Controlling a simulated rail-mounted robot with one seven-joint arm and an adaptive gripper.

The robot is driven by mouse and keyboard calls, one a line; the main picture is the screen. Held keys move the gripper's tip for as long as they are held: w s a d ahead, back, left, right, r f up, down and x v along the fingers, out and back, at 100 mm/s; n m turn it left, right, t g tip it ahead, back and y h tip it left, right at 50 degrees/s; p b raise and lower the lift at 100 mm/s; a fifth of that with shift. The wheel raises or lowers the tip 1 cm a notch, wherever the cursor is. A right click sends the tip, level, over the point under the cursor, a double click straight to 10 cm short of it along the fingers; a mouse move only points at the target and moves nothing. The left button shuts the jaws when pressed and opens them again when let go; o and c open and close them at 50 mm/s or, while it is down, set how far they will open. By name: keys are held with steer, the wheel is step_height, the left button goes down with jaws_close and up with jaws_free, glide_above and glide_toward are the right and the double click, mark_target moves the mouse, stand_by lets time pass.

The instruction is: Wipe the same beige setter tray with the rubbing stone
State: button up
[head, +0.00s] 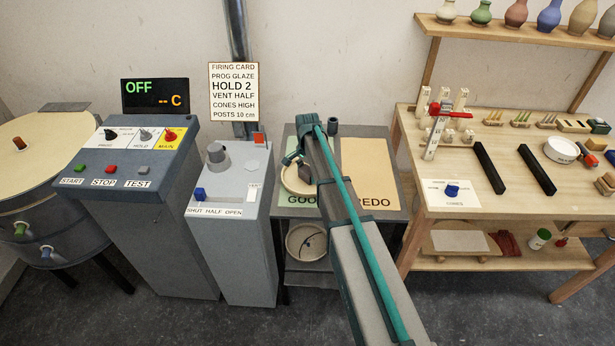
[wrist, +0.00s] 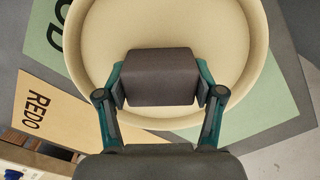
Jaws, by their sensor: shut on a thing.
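My gripper (wrist: 160,88) is shut on the rubbing stone (wrist: 160,72), a dark grey-brown block held between both fingers in the wrist view. The stone is over the inside of a round beige tray (wrist: 98,45) with a raised rim. I cannot tell whether the stone touches its floor. In the head view the beige tray (head: 294,183) sits on the green GOOD sheet, partly hidden by my arm. My gripper (head: 291,160) shows there only in part at the tray, and the stone is hidden.
The tan REDO sheet (head: 365,165) lies beside the green GOOD sheet (head: 290,203) on the grey stand. A beige bowl (head: 291,245) stands on the shelf below. The control cabinets (head: 150,220) stand left. The wooden workbench (head: 510,165) with several tools and parts stands right.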

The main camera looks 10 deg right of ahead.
mark_target(307, 175)
steer(key=w, duration=0.2)
steer(key=w+d, duration=0.1)
steer(key=w, duration=0.1)
steer(key=shift+s+a, duration=0.3)
steer(key=shift+s, duration=0.85)
steer(key=shift+s+a, duration=0.3)
steer(key=shift+s, duration=0.85)
steer(key=shift+s+a, duration=0.3)
steer(key=shift+s, duration=0.85)
step_height(307, 175, up, 3)
steer(key=shift+w+f+p, duration=0.1)
steer(key=shift+p, duration=0.3)
steer(key=shift+r+p, duration=1.35)
steer(key=shift+r, duration=1.4)
steer(key=shift+f, duration=0.1)
